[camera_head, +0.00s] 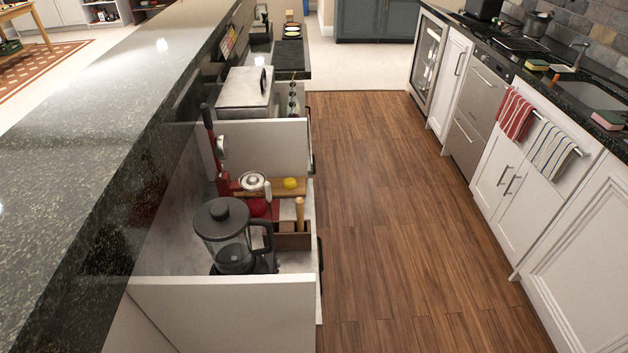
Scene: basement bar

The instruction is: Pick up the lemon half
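Neither of my grippers shows in the head view.
A wooden-handled tool (300,212) stands in a brown box (290,240) near the lemon. The wooden floor (390,230) is clear between the counters.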

